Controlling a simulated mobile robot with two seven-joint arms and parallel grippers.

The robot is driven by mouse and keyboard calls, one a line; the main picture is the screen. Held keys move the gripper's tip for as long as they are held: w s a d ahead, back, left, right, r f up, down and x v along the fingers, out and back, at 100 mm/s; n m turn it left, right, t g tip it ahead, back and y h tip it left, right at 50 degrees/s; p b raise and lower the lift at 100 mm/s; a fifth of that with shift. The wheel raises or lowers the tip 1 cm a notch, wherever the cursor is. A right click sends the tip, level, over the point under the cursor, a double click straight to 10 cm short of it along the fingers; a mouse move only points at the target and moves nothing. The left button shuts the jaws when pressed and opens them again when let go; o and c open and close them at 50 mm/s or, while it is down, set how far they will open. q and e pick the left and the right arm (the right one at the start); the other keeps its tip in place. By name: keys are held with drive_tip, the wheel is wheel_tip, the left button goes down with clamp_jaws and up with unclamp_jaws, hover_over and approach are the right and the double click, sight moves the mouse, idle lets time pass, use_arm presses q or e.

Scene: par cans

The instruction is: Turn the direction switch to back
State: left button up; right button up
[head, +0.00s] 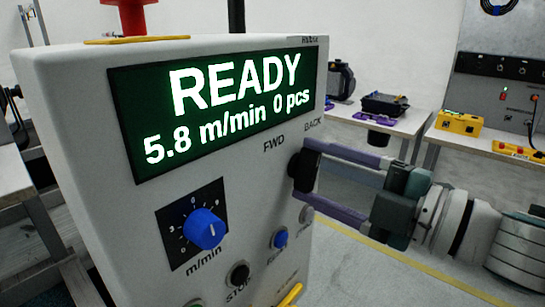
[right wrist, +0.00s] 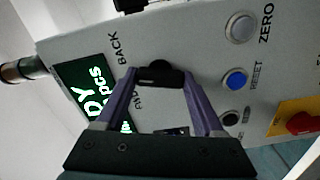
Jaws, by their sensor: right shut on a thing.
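The direction switch is a black knob (head: 303,170) on the right part of the grey control box's front, below the labels FWD and BACK. It also shows in the right wrist view (right wrist: 160,75). My right gripper (head: 308,172) comes in from the right with its purple fingers on either side of the knob, shut on it. In the right wrist view, the fingertips (right wrist: 160,77) meet the knob's two ends. Which label the knob points to cannot be told. My left gripper is not in view.
The box has a lit green screen (head: 222,101) reading READY, a blue speed dial (head: 204,229), a blue RESET button (head: 280,238) and a black STOP button (head: 239,274). A red emergency button (right wrist: 302,122) sits on yellow. Tables with equipment stand behind at right.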

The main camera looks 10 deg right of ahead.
drive_tip(key=m+p, duration=0.1)
drive_tip(key=m, duration=0.2)
drive_tip(key=shift+m, duration=0.8)
drive_tip(key=o, duration=1.4)
